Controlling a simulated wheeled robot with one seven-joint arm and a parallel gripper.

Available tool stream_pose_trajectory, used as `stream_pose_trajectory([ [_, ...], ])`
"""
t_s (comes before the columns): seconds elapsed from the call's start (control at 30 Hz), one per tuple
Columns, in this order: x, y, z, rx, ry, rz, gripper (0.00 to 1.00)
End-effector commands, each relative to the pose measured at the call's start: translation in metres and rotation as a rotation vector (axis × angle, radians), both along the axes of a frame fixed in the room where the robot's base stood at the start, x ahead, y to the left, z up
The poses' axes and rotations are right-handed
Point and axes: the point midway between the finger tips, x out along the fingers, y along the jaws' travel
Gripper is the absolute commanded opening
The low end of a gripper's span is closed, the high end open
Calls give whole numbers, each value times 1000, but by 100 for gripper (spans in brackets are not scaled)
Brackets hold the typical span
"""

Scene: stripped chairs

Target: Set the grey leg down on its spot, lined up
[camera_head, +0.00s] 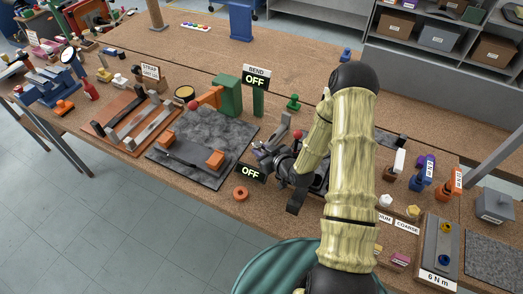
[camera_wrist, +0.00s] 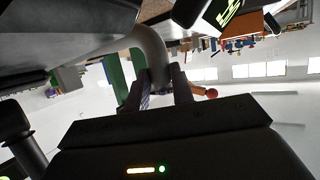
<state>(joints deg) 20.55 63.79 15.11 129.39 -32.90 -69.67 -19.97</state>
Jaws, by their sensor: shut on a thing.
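My gripper (camera_head: 264,153) is at the middle of the bench, right of the dark stone-like slab (camera_head: 215,130). In the wrist view its two fingers (camera_wrist: 160,84) are shut on the grey leg (camera_wrist: 152,48), a smooth, bent bar. In the head view a grey bent piece (camera_head: 281,130), seemingly this leg, rises beside the gripper; my arm hides part of that area. An orange-brown board (camera_head: 101,131) at the left bears several grey bars (camera_head: 147,126). I cannot tell which place is the leg's spot.
A dark bar and orange blocks (camera_head: 215,159) lie on the slab. A green upright block (camera_head: 228,95) and the BEND OFF sign (camera_head: 255,77) stand behind it. An orange ring (camera_head: 240,193) lies near the front edge. The back of the bench has free room.

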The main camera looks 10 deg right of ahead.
Motion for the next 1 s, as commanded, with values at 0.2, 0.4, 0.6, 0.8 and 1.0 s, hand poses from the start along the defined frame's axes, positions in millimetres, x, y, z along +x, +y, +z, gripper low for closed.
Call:
stream_pose_trajectory([
  [0.2,1,0,-2,0,-4,1,0],
  [0.4,1,0,-5,0,-4,1,0],
  [0.6,1,0,-7,0,-4,1,0],
  [0.8,1,0,-9,0,-4,1,0],
  [1.0,0,0,-10,-1,-3,1,47],
])
